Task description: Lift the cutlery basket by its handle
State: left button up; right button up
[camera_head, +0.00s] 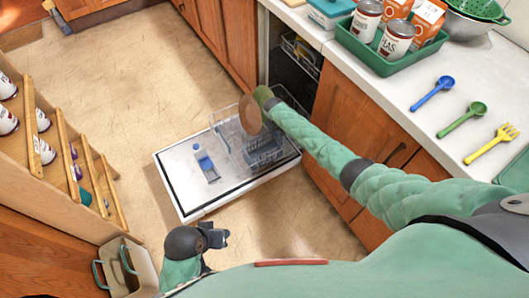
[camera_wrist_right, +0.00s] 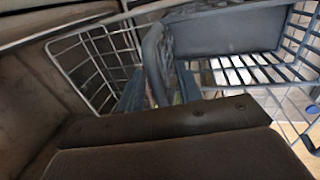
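The grey-blue cutlery basket (camera_head: 265,153) sits at the near end of the dishwasher's pulled-out wire rack. In the right wrist view its panel (camera_wrist_right: 225,32) shows at the top, and its curved handle (camera_wrist_right: 155,60) rises close in front of the gripper. My right gripper (camera_wrist_right: 160,92) is at the handle, with what look like its bluish fingertips on either side. Whether they press on the handle is unclear. In the head view this gripper is hidden by the arm and a brown disc. My left gripper (camera_head: 217,237) is dark and apart from the basket, below the door; its finger gap is unclear.
The open dishwasher door (camera_head: 180,180) lies flat with a blue-and-white item (camera_head: 205,163) on it. A brown round disc (camera_head: 250,114) stands in the rack. The counter (camera_head: 440,70) holds a green tray (camera_head: 385,65) and colourful utensils. A shelf (camera_head: 60,190) stands left. Floor (camera_head: 130,90) is clear.

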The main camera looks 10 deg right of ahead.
jog(key=shift+f, duration=0.15)
grip_shut()
